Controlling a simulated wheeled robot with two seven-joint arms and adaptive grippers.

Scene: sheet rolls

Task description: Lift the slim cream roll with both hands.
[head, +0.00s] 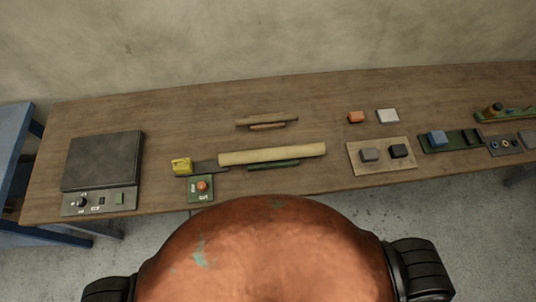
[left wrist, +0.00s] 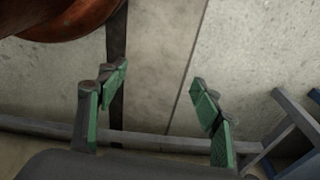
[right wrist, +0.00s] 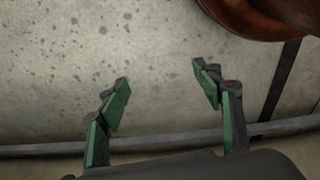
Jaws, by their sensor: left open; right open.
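A long cream roll (head: 272,155) lies on the wooden table, nearly level across the picture in the head view, just beyond my copper-coloured body. A dark green bar (head: 274,165) lies along its near side. A shorter, thinner tan-brown roll (head: 267,121) lies farther back, with an orange-brown strip (head: 267,127) along its near side. My left gripper (left wrist: 157,78) is open and empty above the floor in the left wrist view. My right gripper (right wrist: 160,76) is open and empty above the floor in the right wrist view. Neither gripper shows in the head view.
On the wooden table (head: 100,116), a yellow object (head: 181,166) and a green box with a red button (head: 201,188) sit near the cream roll's left end. A dark plate device (head: 103,162) is farther left. A beige board with blocks (head: 361,165) lies right of the roll.

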